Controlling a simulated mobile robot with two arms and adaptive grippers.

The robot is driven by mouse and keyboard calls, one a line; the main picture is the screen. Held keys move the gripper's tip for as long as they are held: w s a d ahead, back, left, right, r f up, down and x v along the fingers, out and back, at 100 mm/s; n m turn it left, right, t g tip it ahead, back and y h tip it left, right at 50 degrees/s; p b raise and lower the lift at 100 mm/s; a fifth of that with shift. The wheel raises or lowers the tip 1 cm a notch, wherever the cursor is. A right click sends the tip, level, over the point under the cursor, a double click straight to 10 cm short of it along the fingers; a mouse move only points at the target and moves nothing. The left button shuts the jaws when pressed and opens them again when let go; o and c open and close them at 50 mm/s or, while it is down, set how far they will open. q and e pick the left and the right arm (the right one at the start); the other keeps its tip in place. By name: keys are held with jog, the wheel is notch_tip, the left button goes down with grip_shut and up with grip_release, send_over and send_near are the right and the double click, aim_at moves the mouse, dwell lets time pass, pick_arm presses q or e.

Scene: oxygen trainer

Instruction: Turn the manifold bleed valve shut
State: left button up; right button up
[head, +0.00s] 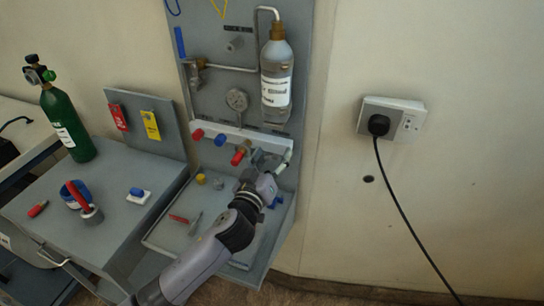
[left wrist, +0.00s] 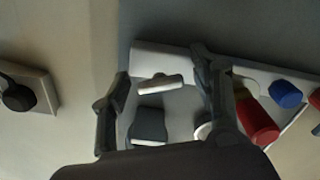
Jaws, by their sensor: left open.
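The white manifold (head: 228,131) runs across the lower part of the grey panel, with red and blue knobs along it. My left gripper (head: 270,160) is open at the manifold's right end. In the left wrist view its two fingers (left wrist: 160,98) stand on either side of a small pale bar-shaped handle (left wrist: 160,82), which looks like the bleed valve. A dark grey block (left wrist: 149,124) also shows between the fingers. I cannot tell whether either finger touches the handle. In the head view the gripper hides most of this end. My right gripper is not in view.
A red knob (left wrist: 257,120) and a blue knob (left wrist: 285,94) sit close beside one finger. A clear bottle (head: 277,80) hangs above the manifold. Below is a tray (head: 160,238) with small parts. A wall socket (head: 391,117) with a black plug is at the right.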

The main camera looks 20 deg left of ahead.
pick_arm(q)
jog(key=shift+c, duration=0.2)
jog(key=c, duration=1.1)
jog(key=m+p, duration=0.1)
jog(key=m, duration=0.4)
jog(key=shift+m, duration=0.3)
jog(key=m+p, duration=0.2)
jog(key=m, duration=0.3)
jog(key=m+p, duration=0.1)
jog(key=m, duration=0.5)
jog(key=shift+r+m+p, duration=0.1)
jog(key=shift+m+p, duration=0.3)
jog(key=m+p, duration=0.1)
jog(key=m, duration=0.4)
